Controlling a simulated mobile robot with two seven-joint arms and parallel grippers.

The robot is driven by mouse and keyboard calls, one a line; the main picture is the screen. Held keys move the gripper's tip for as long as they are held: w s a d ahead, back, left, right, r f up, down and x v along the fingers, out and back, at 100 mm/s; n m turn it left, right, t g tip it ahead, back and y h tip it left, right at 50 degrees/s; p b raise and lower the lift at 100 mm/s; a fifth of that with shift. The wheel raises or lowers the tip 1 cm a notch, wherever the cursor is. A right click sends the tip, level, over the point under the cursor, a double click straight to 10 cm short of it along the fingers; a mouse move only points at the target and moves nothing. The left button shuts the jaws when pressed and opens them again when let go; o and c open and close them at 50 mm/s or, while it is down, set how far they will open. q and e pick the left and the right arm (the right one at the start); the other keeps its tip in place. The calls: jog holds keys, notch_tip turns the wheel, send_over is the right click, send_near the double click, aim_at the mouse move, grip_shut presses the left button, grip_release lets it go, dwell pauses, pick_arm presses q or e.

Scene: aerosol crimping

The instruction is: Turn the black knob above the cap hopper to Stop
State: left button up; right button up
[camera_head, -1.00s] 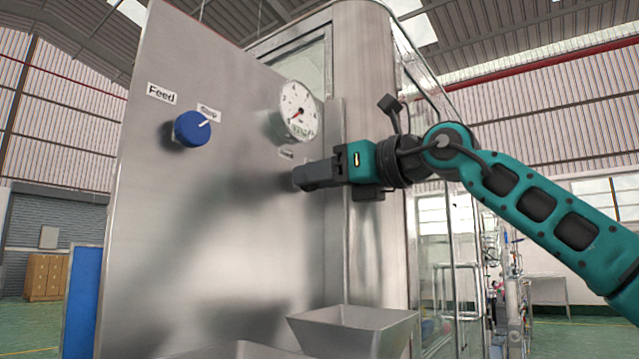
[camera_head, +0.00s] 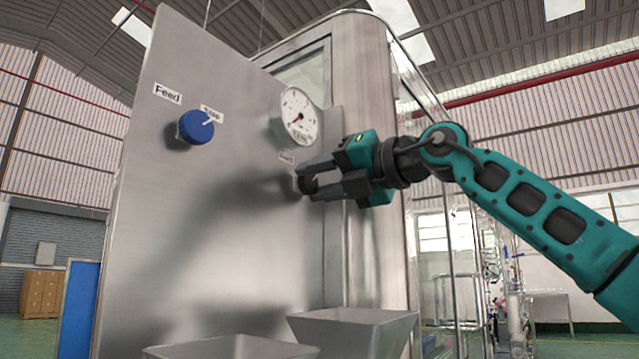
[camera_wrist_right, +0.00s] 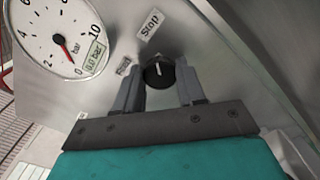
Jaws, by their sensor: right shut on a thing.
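The black knob (camera_wrist_right: 158,73) sits on the steel panel, between the two fingers of my right gripper (camera_wrist_right: 159,88). In the right wrist view its pale pointer mark points up, roughly toward the Stop label (camera_wrist_right: 150,24). The Feed label (camera_wrist_right: 124,66) is to the knob's left. In the head view the knob (camera_head: 308,184) shows between the fingertips of my right gripper (camera_head: 307,179), whose fingers lie one above the other. The gripper is shut on the knob. My left gripper is not in view.
A blue knob (camera_head: 196,127) with its own Feed and Stop labels is on the panel's left. A round gauge (camera_head: 299,117) sits just above the black knob. Steel hoppers (camera_head: 352,326) stick out below. The space in front of the panel is clear.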

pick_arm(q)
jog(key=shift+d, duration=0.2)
pick_arm(e)
jog(key=shift+m, duration=0.4)
jog(key=o, duration=1.1)
jog(key=shift+c, duration=0.2)
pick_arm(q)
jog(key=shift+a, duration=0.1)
pick_arm(e)
jog(key=shift+s+d+f+b, duration=0.1)
jog(key=shift+s+d+b, duration=0.2)
jog(key=shift+d, duration=0.15)
pick_arm(q)
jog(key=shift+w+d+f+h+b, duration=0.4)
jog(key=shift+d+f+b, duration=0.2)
jog(key=shift+b, duration=0.65)
pick_arm(e)
jog(key=v, duration=1.2)
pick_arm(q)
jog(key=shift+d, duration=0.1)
